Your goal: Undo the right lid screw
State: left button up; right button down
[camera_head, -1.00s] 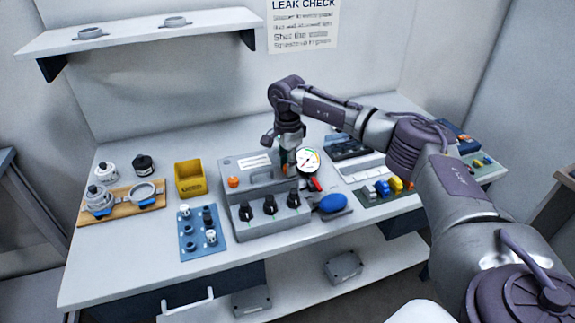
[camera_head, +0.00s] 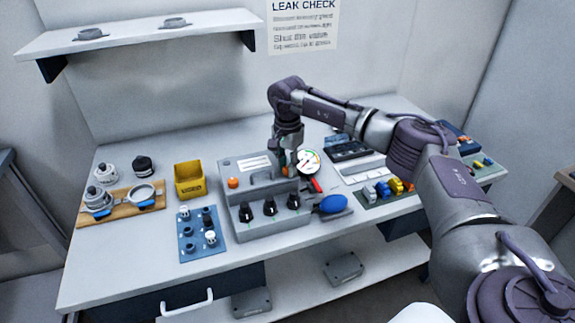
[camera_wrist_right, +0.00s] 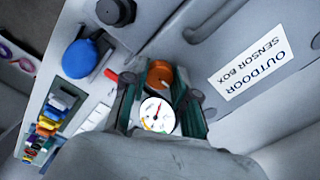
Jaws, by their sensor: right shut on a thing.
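The grey sensor box (camera_head: 226,166) stands in the middle of the bench, with a handle on its lid. An orange left lid screw (camera_head: 233,183) sits on the lid's left side. My right gripper (camera_head: 287,166) points down at the lid's right end, shut on the orange right lid screw (camera_head: 284,171). In the right wrist view the screw (camera_wrist_right: 160,72) shows between the dark green fingers of my gripper (camera_wrist_right: 160,85). The screw's lower part is hidden, so I cannot tell whether it is still seated. My left gripper is not in view.
A round gauge (camera_head: 309,160) stands close to the right of my gripper. Black knobs (camera_head: 270,207) line the box front, with a blue bulb (camera_head: 333,204) at right. A yellow bin (camera_head: 188,183) and a blue peg board (camera_head: 188,247) stand left of the box.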

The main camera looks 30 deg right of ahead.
aim_at(287, 168)
jog(key=c, duration=0.9)
grip_release()
notch_tip(287, 168, up, 12)
jog(key=shift+r, duration=0.1)
